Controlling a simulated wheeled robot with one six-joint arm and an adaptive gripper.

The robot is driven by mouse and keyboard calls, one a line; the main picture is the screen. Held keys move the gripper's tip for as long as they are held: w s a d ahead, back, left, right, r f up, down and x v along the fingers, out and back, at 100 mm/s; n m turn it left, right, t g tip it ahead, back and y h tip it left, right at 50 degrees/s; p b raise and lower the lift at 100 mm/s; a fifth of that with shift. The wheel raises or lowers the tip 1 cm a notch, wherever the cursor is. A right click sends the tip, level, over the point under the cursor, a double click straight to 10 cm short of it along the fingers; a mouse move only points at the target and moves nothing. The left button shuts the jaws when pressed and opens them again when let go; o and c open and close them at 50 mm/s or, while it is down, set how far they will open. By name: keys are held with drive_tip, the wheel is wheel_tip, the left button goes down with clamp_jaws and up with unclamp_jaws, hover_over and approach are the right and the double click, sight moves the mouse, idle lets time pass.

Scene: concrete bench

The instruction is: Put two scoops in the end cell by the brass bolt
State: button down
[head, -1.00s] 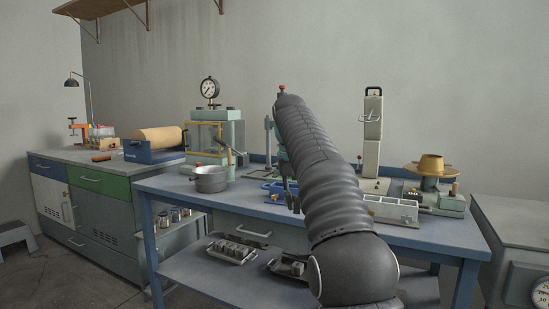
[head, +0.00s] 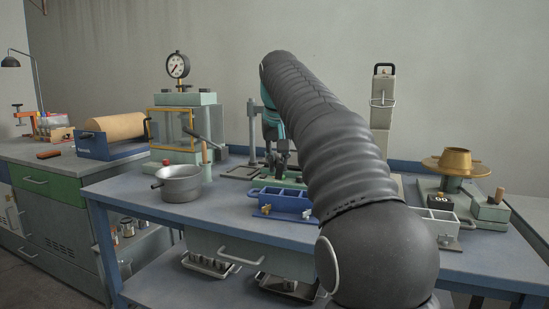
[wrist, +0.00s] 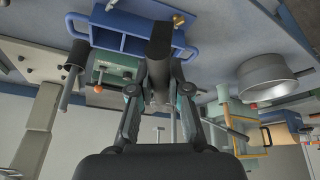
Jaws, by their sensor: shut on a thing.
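My gripper (wrist: 160,98) is shut on a dark scoop-like thing (wrist: 160,47), which overlaps the mould in that view. What it contains is hidden. In the head view my gripper (head: 282,150) is behind the mould, partly hidden by my arm.
A metal pot (head: 180,186) stands left of the mould and a framed press (head: 185,130) with a gauge behind it. A stand (head: 252,140) is behind the mould. A grey tray (head: 437,226) and a brass-pan device (head: 456,165) are on the right.

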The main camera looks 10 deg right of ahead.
drive_tip(key=shift+s+d+f+m+t+y+b, duration=0.1)
drive_tip(key=shift+d+f+m+t+y+b, duration=0.2)
drive_tip(key=shift+f+y+b, duration=0.95)
drive_tip(key=shift+s+d+f+m+t+y+b, duration=0.1)
drive_tip(key=shift+d+f+m+t+y+b, duration=0.25)
drive_tip(key=shift+y, duration=1.75)
drive_tip(key=shift+d+f+m+t+y+b, duration=0.15)
drive_tip(key=shift+f+m+t+y+b, duration=0.25)
drive_tip(key=shift+f+y+b, duration=0.9)
drive_tip(key=shift+r+y+p, duration=0.3)
drive_tip(key=shift+r+y, duration=0.15)
drive_tip(key=shift+a+r, duration=0.1)
